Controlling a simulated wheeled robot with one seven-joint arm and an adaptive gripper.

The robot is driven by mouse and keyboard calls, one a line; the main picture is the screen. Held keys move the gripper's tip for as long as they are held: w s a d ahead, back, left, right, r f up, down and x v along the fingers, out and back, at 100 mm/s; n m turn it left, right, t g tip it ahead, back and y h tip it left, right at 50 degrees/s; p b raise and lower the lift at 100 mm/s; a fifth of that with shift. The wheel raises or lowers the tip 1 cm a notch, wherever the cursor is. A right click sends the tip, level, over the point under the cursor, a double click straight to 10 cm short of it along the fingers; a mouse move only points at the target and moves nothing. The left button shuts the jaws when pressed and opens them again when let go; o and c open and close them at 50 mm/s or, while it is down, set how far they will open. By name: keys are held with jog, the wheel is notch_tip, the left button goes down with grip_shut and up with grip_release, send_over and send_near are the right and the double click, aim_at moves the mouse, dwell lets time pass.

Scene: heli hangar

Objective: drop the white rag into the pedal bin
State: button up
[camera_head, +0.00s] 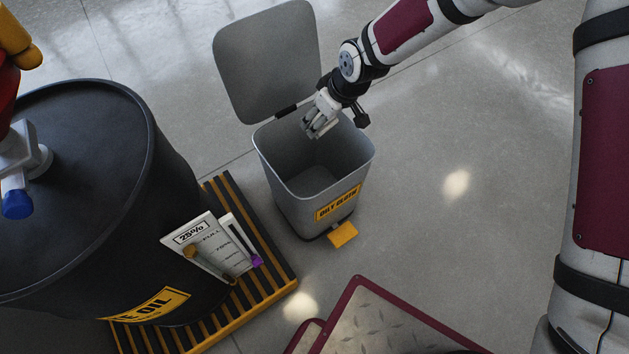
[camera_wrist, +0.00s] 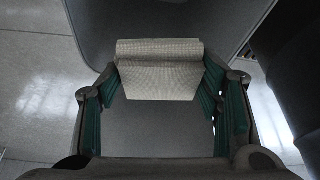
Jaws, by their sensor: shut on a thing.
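The grey pedal bin (camera_head: 272,180) stands on the floor with its lid (camera_head: 268,60) tipped up and open. It bears a yellow label (camera_head: 338,203) and has a yellow pedal (camera_head: 343,235). My gripper (camera_head: 318,125) is over the bin's open mouth, near the hinge side. In the wrist view my gripper (camera_wrist: 160,85) is shut on the white rag (camera_wrist: 160,68), a pale folded block between the green-padded fingers. In the head view the rag is hard to tell from the fingers. The inside of the bin looks empty where it shows.
A black waste-oil drum (camera_head: 90,190) stands on a yellow-and-black striped pallet (camera_head: 240,215) left of the bin. A gauge card (camera_head: 210,245) is on its side. A maroon-edged tread plate (camera_head: 375,320) is at the front. The floor (camera_head: 470,130) right of the bin is clear.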

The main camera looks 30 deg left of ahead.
jog(key=shift+f+b, duration=1.05)
jog(key=shift+f, duration=0.9)
jog(key=o, duration=1.2)
jog(key=shift+r, duration=0.1)
jog(key=v, duration=1.2)
